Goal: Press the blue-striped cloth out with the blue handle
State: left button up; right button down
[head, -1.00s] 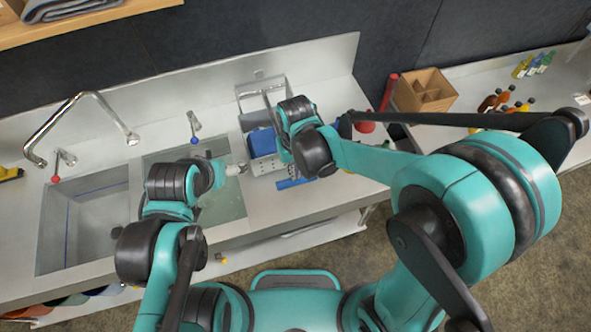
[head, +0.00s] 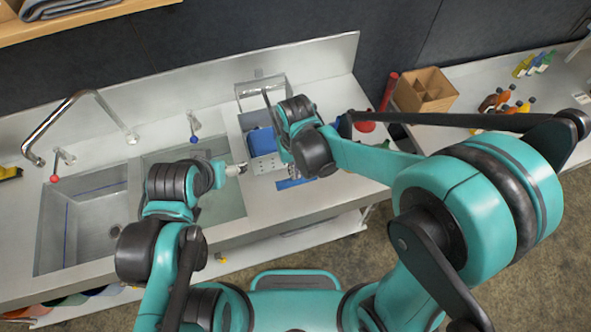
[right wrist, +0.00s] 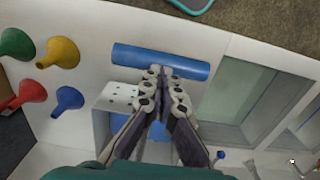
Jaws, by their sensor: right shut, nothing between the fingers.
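The blue handle (right wrist: 190,68), a thick blue bar, lies across the top of the right wrist view. It shows in the head view as a short blue strip (head: 296,183) at the counter's front edge. My right gripper (right wrist: 165,74) is shut and empty, its tips over or against the bar; contact is unclear. A grey metal press (head: 240,92) stands on the counter behind it, with a blue part (head: 262,141) inside. I cannot make out a blue-striped cloth. My left gripper (head: 237,169) is over the right basin, left of the press; its opening is too small to judge.
Two sinks, the left basin (head: 85,235) and the right basin (head: 222,205), lie left of the press. A tall faucet (head: 62,115) arches behind them. A wooden box (head: 425,90) and bottles stand far right. Coloured funnels (right wrist: 60,53) show in the right wrist view.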

jog(key=shift+f+b, duration=0.85)
jog(key=shift+b, duration=0.2)
dwell(1.6)
notch_tip(320, 180, up, 8)
jog(key=p, duration=0.6)
jog(key=shift+r, duration=0.1)
